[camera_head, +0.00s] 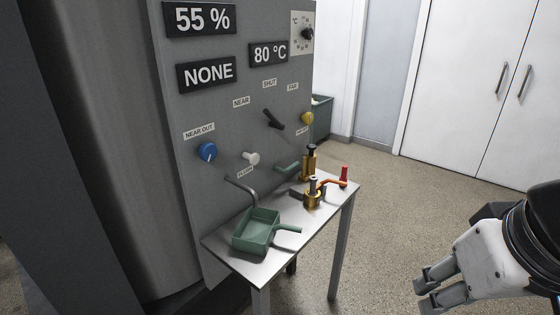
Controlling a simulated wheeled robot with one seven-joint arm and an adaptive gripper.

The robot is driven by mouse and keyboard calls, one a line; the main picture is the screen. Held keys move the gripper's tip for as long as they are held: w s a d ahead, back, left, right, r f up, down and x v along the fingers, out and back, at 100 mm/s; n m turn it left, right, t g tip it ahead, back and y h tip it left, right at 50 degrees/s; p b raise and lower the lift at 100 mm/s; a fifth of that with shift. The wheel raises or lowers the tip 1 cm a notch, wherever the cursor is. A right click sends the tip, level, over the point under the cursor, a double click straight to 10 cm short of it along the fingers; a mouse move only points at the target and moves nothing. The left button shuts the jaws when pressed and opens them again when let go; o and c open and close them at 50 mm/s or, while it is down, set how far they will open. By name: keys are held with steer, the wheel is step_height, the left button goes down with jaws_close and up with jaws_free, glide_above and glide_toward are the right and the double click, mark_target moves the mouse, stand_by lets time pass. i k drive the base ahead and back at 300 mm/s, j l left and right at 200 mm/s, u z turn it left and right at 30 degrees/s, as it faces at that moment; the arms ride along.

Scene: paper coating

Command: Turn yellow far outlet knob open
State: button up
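The yellow far outlet knob (307,118) is a small round knob near the right edge of the grey control panel (215,110). A small label sits just below it, too small to read fully. My gripper (425,290) is at the lower right, well away from the panel and the knob. Its two grey fingers point left and stand apart with a gap between them. Nothing shows between the fingers. The knob's exact turn angle is too small to tell.
The panel has a blue knob (208,152), a white knob (251,158), a black lever (273,120) and a black dial (307,34). A metal table (222,243) below holds a green scoop-like tray (257,232) and brass valve parts (312,192). Open floor lies between table and gripper.

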mark_target(307, 118)
steer(key=i+l+u, duration=0.25)
steer(key=l, duration=0.35)
steer(key=i+l+u, duration=0.3)
steer(key=l, duration=0.35)
steer(key=i, duration=0.1)
